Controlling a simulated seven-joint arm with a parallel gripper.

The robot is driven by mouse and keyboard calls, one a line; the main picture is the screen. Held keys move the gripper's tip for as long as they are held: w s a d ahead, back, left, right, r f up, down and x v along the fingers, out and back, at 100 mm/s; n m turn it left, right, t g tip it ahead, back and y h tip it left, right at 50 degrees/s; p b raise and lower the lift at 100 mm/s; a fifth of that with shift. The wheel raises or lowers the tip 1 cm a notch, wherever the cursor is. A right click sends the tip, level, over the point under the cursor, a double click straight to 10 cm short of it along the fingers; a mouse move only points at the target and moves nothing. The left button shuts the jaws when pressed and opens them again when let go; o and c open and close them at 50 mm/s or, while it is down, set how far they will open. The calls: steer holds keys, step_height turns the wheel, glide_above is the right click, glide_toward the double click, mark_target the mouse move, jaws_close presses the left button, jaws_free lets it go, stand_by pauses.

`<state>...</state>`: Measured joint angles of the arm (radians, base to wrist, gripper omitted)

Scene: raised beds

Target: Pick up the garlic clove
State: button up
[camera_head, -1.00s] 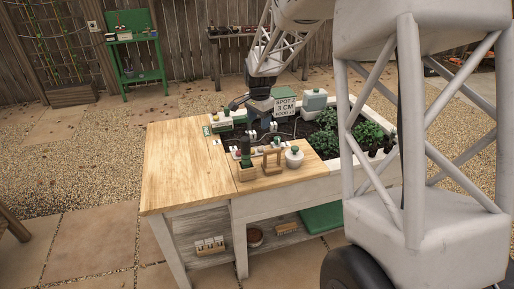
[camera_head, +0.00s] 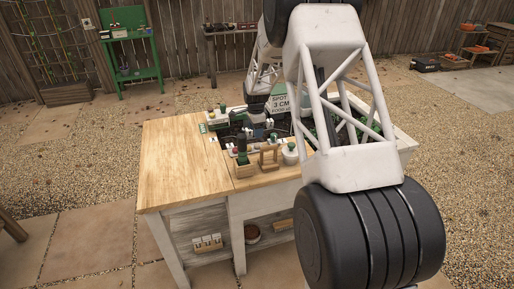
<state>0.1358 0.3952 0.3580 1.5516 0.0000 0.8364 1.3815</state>
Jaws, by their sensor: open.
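I cannot make out a garlic clove; anything that small is lost among the crowded items on the planting table (camera_head: 170,165). My gripper (camera_head: 257,122) is small and partly hidden, pointing down over the dark soil bed behind the wooden top. It is open, and I see nothing held in it. My own white arm links cover the right part of the bed.
A wooden block with a dark-green-handled tool (camera_head: 243,158), a small wooden frame (camera_head: 268,158) and a white pot with a green top (camera_head: 290,153) stand along the bed's front. The wooden top's left side is clear.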

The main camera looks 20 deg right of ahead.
mark_target(256, 144)
steer(key=shift+f, duration=1.3)
steer(key=shift+f, duration=0.15)
steer(key=shift+s+f, duration=0.15)
steer(key=shift+f, duration=2.35)
steer(key=shift+f, duration=0.1)
steer(key=c, duration=0.8)
